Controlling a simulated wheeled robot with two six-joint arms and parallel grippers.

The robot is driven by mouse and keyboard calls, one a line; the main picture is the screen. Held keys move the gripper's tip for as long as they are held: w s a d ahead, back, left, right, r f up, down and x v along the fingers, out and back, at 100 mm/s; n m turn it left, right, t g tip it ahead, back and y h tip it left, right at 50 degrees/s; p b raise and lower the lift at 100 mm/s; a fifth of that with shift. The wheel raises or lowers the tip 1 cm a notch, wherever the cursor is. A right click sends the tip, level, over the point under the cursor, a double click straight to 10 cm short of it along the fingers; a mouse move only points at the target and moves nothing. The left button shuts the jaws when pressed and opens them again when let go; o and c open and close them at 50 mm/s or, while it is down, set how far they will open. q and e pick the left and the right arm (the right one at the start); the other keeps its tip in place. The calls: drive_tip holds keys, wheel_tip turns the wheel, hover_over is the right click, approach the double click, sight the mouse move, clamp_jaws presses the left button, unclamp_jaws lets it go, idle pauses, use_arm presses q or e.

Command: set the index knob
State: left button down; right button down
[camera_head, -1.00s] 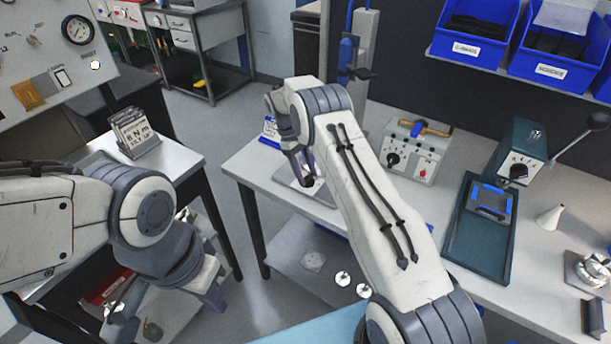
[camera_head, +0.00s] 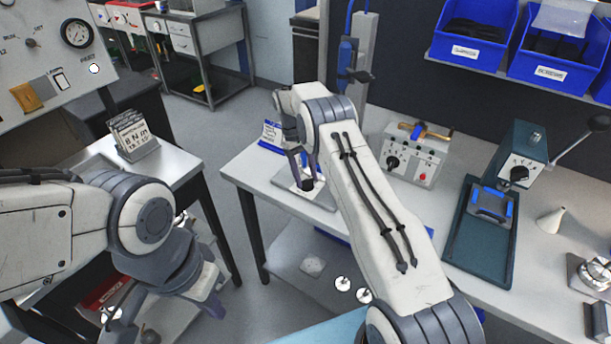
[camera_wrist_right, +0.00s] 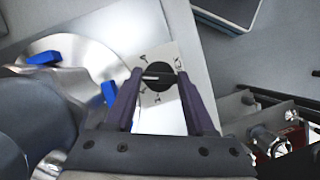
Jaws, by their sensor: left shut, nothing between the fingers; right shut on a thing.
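The index knob (camera_wrist_right: 160,77) is round and black with a pale pointer line. It sits on a light plate (camera_wrist_right: 150,122) with dark marks around it, and its line points left in the right wrist view. My right gripper (camera_head: 303,182) is shut on the knob, one finger on each side, as the right wrist view (camera_wrist_right: 160,84) shows. In the head view the knob is mostly hidden by the fingers. My left gripper (camera_head: 215,305) is shut and empty, low at the left, away from the bench with the knob.
A silver disc with blue clamps (camera_wrist_right: 62,62) lies beside the plate in the right wrist view. On the bench stand a grey control box (camera_head: 415,155) and a green press (camera_head: 488,215). Floor separates the tables.

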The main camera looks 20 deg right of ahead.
drive_tip(key=shift+c, duration=1.2)
unclamp_jaws()
drive_tip(key=shift+d, duration=0.1)
